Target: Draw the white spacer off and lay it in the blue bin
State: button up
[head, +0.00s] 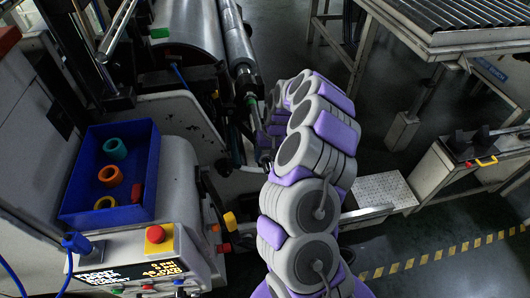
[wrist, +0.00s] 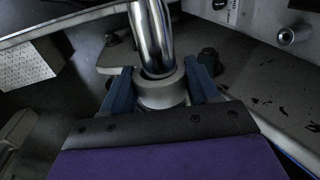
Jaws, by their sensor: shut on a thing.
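The white spacer (wrist: 161,94) is a pale ring in the wrist view, between the two blue fingers of my gripper (wrist: 160,78). My gripper is shut on it. A shiny metal shaft (wrist: 152,40) runs into the ring's opening, so the spacer still sits around the shaft; the far side of the ring is hidden. In the head view my gripper (head: 264,145) is beside the machine, mostly covered by my arm, and the spacer cannot be made out there. The blue bin (head: 151,150) stands on the machine at the left, well away from my gripper.
The bin holds a green ring (head: 115,148), an orange ring (head: 110,176), a yellow ring and a small red piece. A control panel with a red button (head: 155,234) is in front of it. The machine's rollers (head: 236,35) rise behind my gripper. A roller conveyor (head: 450,25) stands at right.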

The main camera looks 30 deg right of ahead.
aim_at(270, 171)
jog(key=s+p, duration=0.1)
jog(key=s, duration=0.1)
jog(key=s+a+p, duration=0.1)
jog(key=s+p, duration=0.1)
jog(key=s+a+p, duration=0.1)
jog(key=s, duration=0.2)
jog(key=shift+r+p, duration=0.15)
jog(key=shift+p, duration=0.2)
jog(key=shift+s+a+p, duration=0.2)
jog(key=shift+s+a, duration=0.05)
jog(key=shift+s, duration=0.55)
jog(key=shift+s+a+p, duration=0.15)
jog(key=shift+s+a, duration=0.1)
jog(key=shift+s, duration=0.5)
jog(key=shift+s+a+p, duration=0.2)
jog(key=shift+s+a, duration=0.05)
jog(key=shift+s, duration=0.55)
